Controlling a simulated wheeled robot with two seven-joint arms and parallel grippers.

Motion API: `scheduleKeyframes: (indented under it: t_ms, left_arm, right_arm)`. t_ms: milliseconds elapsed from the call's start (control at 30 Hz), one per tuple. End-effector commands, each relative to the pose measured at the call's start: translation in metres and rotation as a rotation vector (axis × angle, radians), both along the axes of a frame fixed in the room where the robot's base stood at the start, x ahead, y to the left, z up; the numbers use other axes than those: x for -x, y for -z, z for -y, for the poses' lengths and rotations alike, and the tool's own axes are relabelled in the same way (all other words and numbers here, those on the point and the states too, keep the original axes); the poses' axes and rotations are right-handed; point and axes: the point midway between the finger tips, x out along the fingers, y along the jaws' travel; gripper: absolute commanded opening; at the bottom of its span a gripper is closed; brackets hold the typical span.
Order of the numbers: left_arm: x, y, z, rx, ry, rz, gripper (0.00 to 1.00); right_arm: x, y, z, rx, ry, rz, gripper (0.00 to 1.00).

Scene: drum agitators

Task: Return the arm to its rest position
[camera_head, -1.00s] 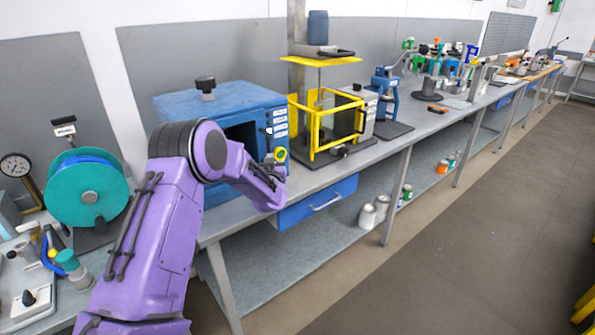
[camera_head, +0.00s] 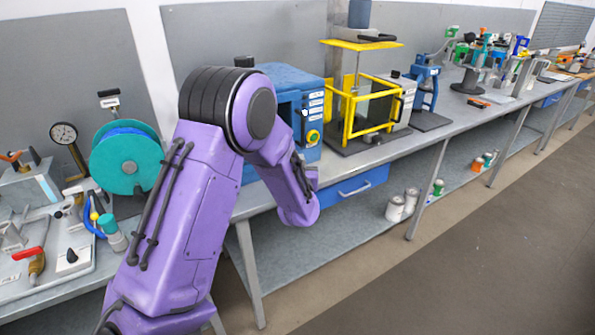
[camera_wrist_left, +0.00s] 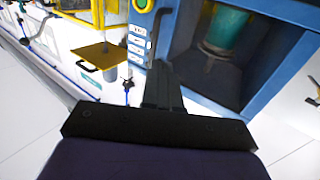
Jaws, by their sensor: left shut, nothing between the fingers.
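My purple left arm (camera_head: 185,220) rises from the lower left of the head view and bends over in front of the bench. Its forearm hangs down near the bench's front edge. In the left wrist view my left gripper (camera_wrist_left: 163,88) has its dark fingers together, with nothing between them. Beyond the fingers is the blue box machine (camera_wrist_left: 272,100), its opening showing a teal cylinder (camera_wrist_left: 226,28). In the head view my arm covers part of this blue machine (camera_head: 285,75). My right gripper is in neither view.
A yellow-caged press (camera_head: 372,108) stands right of the blue machine. A teal reel (camera_head: 126,163) and a dial gauge (camera_head: 63,133) are left of my arm. A blue drawer (camera_head: 352,187) is under the bench. The floor (camera_head: 480,250) at the right is clear.

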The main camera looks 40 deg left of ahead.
Motion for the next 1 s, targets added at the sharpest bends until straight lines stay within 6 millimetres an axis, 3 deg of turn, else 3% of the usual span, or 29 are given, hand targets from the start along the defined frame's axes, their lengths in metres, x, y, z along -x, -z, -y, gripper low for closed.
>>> scheduleKeyframes:
  t_ms: [133, 467, 567, 667, 700, 767, 900, 1000]
  left_arm:
    - [0.012, 0.0, 0.011, 0.0, 0.0, 0.001, 0.0]
    - [0.015, 0.0, 0.011, 0.014, -0.003, 0.01, 0.0]
    - [0.018, 0.016, 0.022, 0.14, 0.033, 0.045, 0.0]
    - [0.037, 0.086, 0.061, 0.305, 0.098, -0.048, 0.0]
    - [0.051, 0.119, 0.075, 0.359, 0.113, -0.108, 0.0]
    - [0.075, 0.166, 0.096, 0.431, 0.128, -0.202, 0.0]
    - [0.151, 0.262, 0.138, 0.569, 0.13, -0.444, 0.0]
    - [0.217, 0.316, 0.164, 0.637, 0.12, -0.629, 0.0]
  right_arm:
    - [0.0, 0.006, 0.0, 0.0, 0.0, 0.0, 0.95]
    - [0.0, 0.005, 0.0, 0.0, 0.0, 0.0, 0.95]
    - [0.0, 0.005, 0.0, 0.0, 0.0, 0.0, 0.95]
    - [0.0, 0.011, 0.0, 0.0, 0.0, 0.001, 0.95]
    - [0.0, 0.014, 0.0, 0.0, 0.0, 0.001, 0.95]
    - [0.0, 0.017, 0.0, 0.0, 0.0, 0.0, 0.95]
    - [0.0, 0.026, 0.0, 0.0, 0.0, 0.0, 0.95]
    - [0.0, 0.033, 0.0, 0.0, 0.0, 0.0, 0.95]
